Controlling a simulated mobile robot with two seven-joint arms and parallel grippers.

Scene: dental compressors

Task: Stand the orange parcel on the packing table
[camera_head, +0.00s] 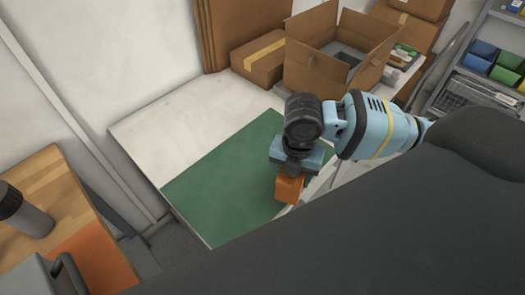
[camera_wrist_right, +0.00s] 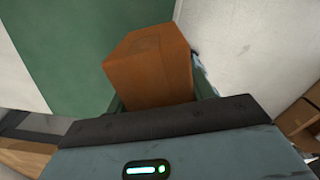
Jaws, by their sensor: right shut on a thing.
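The orange parcel (camera_head: 289,189) is a small orange-brown box, held below my right gripper (camera_head: 291,172) at the right edge of the green mat (camera_head: 225,178). The right wrist view shows the parcel (camera_wrist_right: 150,65) between the fingers of my right gripper (camera_wrist_right: 160,95), which is shut on it. Whether its underside touches the mat or hangs above it I cannot tell. The packing table (camera_head: 150,130) is white, with the green mat over its near part. My left gripper is not in view.
An open cardboard box (camera_head: 335,55) and a closed carton (camera_head: 259,60) stand at the table's back. A wooden bench (camera_head: 50,185) with a dark-capped cylinder (camera_head: 25,210) is at the left. Shelving with coloured bins (camera_head: 482,55) is at the right. The mat's left and middle are clear.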

